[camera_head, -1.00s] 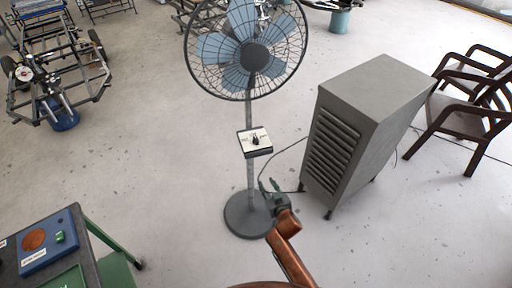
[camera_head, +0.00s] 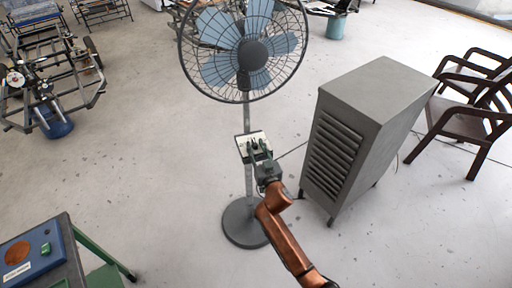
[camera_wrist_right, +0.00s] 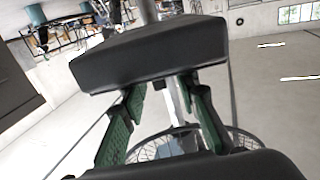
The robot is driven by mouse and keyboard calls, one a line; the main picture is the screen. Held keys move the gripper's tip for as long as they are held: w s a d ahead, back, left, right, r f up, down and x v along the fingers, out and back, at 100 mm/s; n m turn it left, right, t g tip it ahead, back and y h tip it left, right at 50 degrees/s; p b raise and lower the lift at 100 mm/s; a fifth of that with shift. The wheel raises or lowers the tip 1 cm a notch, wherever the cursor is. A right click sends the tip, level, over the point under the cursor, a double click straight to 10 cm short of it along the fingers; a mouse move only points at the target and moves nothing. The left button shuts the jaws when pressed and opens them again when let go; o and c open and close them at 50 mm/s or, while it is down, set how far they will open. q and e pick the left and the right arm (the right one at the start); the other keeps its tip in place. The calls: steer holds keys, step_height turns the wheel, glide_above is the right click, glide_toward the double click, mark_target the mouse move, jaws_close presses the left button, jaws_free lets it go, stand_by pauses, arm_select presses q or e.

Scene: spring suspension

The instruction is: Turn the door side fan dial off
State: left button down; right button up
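The fan (camera_head: 252,51) stands on a pole with a round base. A small box with a pale face (camera_head: 246,137) sits on the pole below the cage and carries the dark dial. My right gripper (camera_head: 257,148) is at the front of this box, its fingers overlapping the face and largely hiding the dial. Whether the fingers touch the dial cannot be told. In the right wrist view, the green-padded fingers (camera_wrist_right: 162,118) stand apart, with the fan cage (camera_wrist_right: 240,138) behind. My left gripper is not in view.
A grey louvred cabinet (camera_head: 360,125) stands right of the fan. Dark chairs (camera_head: 470,115) are further right. A table with a blue panel (camera_head: 35,250) is at lower left, and a wheeled frame (camera_head: 50,80) at upper left. The floor between is clear.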

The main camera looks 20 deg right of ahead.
steer(key=shift+w, duration=0.1)
steer(key=shift+c, duration=0.6)
jaws_close()
